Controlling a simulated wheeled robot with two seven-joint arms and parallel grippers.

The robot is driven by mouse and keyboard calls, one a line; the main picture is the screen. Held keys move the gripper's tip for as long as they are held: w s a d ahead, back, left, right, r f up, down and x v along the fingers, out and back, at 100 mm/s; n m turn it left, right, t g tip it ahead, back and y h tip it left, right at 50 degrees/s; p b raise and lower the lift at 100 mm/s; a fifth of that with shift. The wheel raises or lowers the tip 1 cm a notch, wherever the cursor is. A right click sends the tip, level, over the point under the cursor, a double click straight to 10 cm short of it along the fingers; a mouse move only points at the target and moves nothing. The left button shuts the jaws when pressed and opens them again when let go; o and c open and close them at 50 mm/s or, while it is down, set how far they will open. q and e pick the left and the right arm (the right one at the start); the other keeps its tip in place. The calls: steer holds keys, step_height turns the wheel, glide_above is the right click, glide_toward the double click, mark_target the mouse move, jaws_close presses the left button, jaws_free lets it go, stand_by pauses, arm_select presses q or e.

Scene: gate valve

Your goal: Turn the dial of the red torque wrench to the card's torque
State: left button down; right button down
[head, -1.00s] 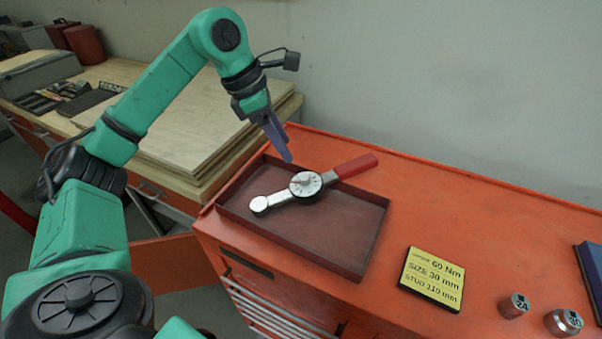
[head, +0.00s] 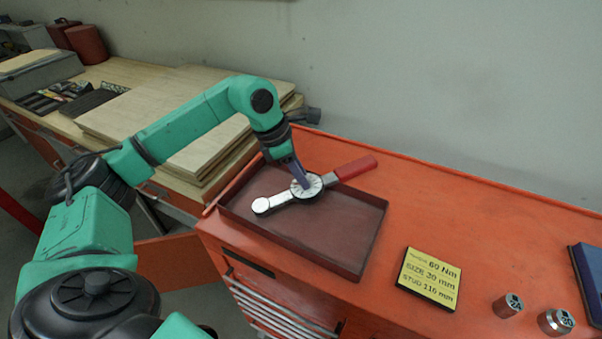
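The torque wrench (head: 283,199) lies in a dark red tray (head: 345,262), its red handle (head: 355,168) reaching over the tray's back right edge. Its round white dial (head: 313,188) faces up. My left gripper (head: 303,184) points down with its fingertips at the dial's middle, hiding the knob there. Whether the fingers are shut on the knob cannot be made out. The yellow card (head: 430,278) on the cabinet top reads 60 Nm, SIZE 30 mm and a STUD line of about 110 mm. My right gripper is not in view.
Two metal sockets (head: 508,305) (head: 556,321) stand right of the card on the red cabinet top (head: 460,215). A dark blue object (head: 590,275) lies at the right edge. Stacked wooden boards (head: 190,150) lie on the bench at left. The wall is behind.

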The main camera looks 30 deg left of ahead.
arm_select(q)
steer(key=shift+m, duration=0.4)
steer(key=m+b, duration=0.1)
steer(key=m, duration=0.2)
steer(key=shift+w+m+g, duration=0.1)
steer(key=shift+m+g, duration=0.2)
steer(key=shift+g, duration=0.1)
steer(key=m+g+b, duration=0.1)
steer(key=m, duration=0.3)
steer(key=shift+w+r+m, duration=0.1)
steer(key=shift+m, duration=0.2)
steer(key=m+g, duration=0.1)
steer(key=m, duration=0.4)
steer(key=shift+w, duration=0.1)
steer(key=m+y, duration=0.1)
steer(key=m, duration=0.5)
steer(key=shift+d+g, duration=0.1)
steer(key=shift+g, duration=0.3)
steer(key=c, duration=0.6)
jaws_free()
steer(key=shift+c, duration=0.2)
